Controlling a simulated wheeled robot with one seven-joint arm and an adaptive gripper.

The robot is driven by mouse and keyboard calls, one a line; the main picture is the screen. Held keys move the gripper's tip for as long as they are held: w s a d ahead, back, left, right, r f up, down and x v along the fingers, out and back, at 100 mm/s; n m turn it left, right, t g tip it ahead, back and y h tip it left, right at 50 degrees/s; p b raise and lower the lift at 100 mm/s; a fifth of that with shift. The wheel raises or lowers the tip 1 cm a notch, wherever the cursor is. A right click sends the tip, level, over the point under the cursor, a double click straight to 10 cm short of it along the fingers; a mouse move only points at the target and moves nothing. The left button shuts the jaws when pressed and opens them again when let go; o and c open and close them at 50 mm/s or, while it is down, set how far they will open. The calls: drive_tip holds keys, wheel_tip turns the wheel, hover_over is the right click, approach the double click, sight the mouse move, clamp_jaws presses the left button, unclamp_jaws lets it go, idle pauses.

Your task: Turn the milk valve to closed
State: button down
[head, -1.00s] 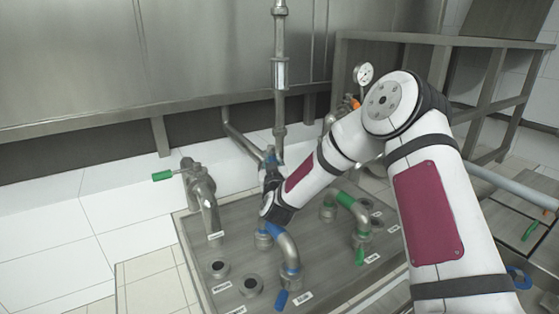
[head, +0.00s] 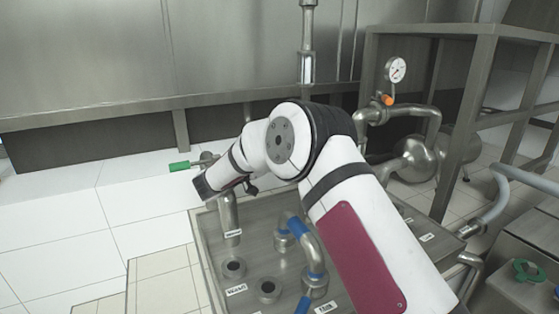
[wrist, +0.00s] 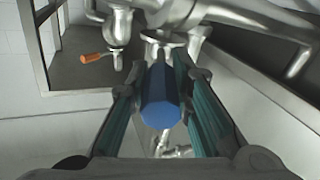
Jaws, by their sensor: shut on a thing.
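In the wrist view, my gripper (wrist: 163,68) is shut on a blue valve handle (wrist: 160,105), with one finger along each side of it. The handle joins a steel valve body (wrist: 160,38) just past the fingertips. I see no label that tells whether this is the milk valve. In the head view, my arm (head: 282,145) bends over to the left, and it hides the held handle. I cannot make out my fingers there.
A green handle (head: 180,166) juts left from a steel pipe (head: 229,213) close to my forearm. A blue-marked bent pipe (head: 308,245) and open ports (head: 234,268) stand on the steel plate. An orange handle (wrist: 91,58) is left of my gripper. A gauge (head: 396,69) stands behind right.

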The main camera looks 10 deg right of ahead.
drive_tip(key=shift+w+a+r, duration=0.2)
drive_tip(key=shift+a, duration=0.05)
drive_tip(key=c, duration=1.4)
unclamp_jaws()
